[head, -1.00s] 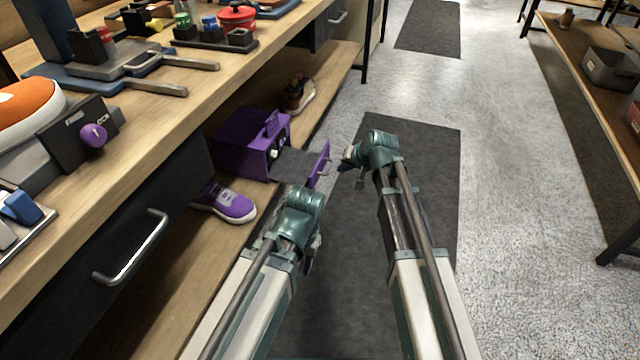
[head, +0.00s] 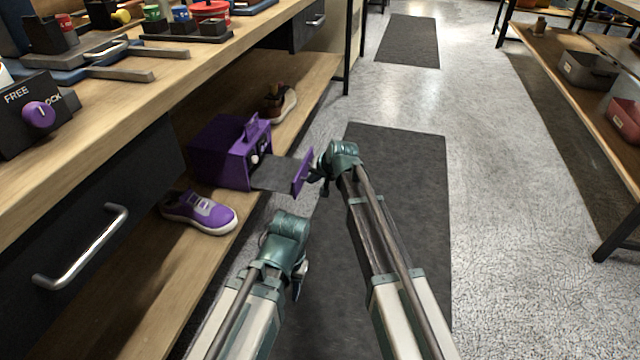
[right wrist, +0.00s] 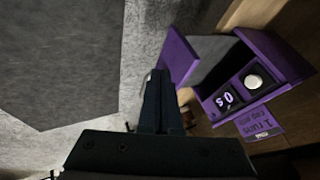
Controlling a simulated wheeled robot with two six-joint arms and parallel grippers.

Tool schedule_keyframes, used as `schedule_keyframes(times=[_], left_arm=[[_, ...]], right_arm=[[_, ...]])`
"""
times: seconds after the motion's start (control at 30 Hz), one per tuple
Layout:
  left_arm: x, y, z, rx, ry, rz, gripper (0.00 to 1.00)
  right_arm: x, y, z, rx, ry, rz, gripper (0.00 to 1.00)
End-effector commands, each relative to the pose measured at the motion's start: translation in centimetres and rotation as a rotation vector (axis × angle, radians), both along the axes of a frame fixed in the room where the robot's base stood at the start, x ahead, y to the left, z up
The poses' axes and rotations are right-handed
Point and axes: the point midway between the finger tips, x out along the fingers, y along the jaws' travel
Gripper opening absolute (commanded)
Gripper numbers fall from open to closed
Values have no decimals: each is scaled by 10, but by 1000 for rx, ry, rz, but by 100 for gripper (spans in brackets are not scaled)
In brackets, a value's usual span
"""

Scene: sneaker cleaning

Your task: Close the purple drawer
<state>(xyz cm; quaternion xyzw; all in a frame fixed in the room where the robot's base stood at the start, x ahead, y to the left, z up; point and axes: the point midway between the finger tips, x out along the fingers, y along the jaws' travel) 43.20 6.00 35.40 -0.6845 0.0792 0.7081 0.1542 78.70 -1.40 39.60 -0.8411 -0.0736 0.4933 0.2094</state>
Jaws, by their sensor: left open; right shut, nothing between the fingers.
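The purple box (head: 222,150) stands on the lower wooden shelf. Its purple drawer (head: 302,172) is pulled out to the right, with a dark tray between front and box. In the right wrist view the drawer front (right wrist: 177,57) stands apart from the box (right wrist: 262,85), which carries a white round knob and a label. My right gripper (head: 318,176) is shut and empty, at the outer side of the drawer front; I cannot tell whether it touches. It also shows in the right wrist view (right wrist: 158,85). My left gripper (head: 278,214) is open, lower and nearer, beside the shelf edge.
A purple sneaker (head: 200,212) sits on the shelf before the box, and a brown shoe (head: 279,103) behind it. The bench above has a dark drawer with a metal handle (head: 85,248). The floor mat (head: 400,200) to the right is clear.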

Motion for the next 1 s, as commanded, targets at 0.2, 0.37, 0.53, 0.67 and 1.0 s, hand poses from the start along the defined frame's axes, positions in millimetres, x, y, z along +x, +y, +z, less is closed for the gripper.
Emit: schedule_keyframes(times=[0.2,0.37,0.53,0.67,1.0], left_arm=[[0,0,3,0,0,0,45],[0,0,3,0,0,0,45],[0,0,3,0,0,0,45],[0,0,3,0,0,0,45],[0,0,3,0,0,0,45]], right_arm=[[7,22,3,0,0,2,0],[8,26,2,0,1,0,0],[8,26,2,1,1,0,0],[8,27,2,0,1,0,0],[34,97,3,1,0,5,0]])
